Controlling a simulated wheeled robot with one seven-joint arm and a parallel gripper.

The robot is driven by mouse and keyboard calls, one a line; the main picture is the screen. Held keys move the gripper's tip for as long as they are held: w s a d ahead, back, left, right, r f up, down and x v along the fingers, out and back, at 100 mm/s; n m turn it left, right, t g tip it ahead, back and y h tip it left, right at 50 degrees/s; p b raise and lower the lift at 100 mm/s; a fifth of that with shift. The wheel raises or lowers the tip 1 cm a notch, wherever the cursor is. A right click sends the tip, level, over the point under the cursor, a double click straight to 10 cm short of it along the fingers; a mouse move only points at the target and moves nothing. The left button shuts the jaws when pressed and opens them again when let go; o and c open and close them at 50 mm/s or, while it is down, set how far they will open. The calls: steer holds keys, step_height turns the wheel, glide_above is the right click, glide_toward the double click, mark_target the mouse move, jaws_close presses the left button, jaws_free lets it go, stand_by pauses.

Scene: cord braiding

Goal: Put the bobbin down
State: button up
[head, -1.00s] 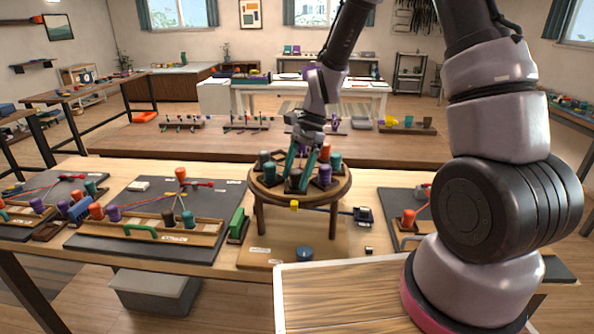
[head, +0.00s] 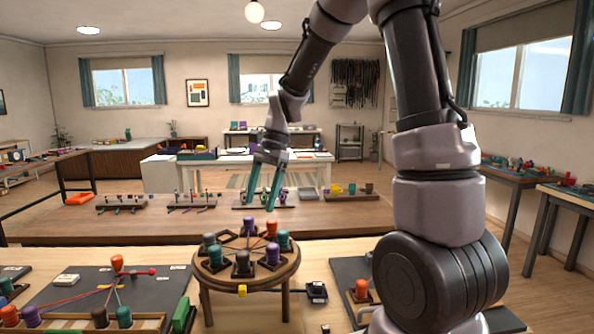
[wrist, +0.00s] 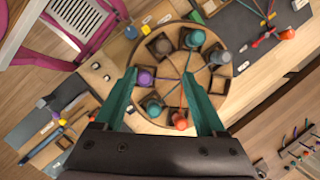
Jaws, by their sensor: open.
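My gripper (head: 262,206) is open and empty, raised above and behind the round wooden stand (head: 262,282) in the head view. Several bobbins stand upright in dark square seats around the stand's top. A teal bobbin (head: 283,240) and an orange bobbin (head: 271,229) are on the right side. In the wrist view, the open fingers (wrist: 160,78) frame the stand from above, with a purple bobbin (wrist: 145,78) and an orange bobbin (wrist: 180,121) visible. Cords run toward the stand's middle.
A dark board (head: 75,287) with a bobbin rack and cords lies left of the stand. Another board with an orange bobbin (head: 361,290) is at right. Small racks (head: 190,205) stand on the brown table behind.

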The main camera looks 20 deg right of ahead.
steer(key=s+d+r+n+t+h, duration=0.1)
steer(key=s+d+r+n+t, duration=0.5)
steer(key=s+d+r, duration=0.6)
step_height(320, 180, up, 3)
steer(key=s+t, duration=0.2)
steer(key=shift+s+d+r+t+h, duration=0.15)
steer(key=shift+s+d+t+h, duration=0.15)
steer(key=shift+s+t, duration=0.1)
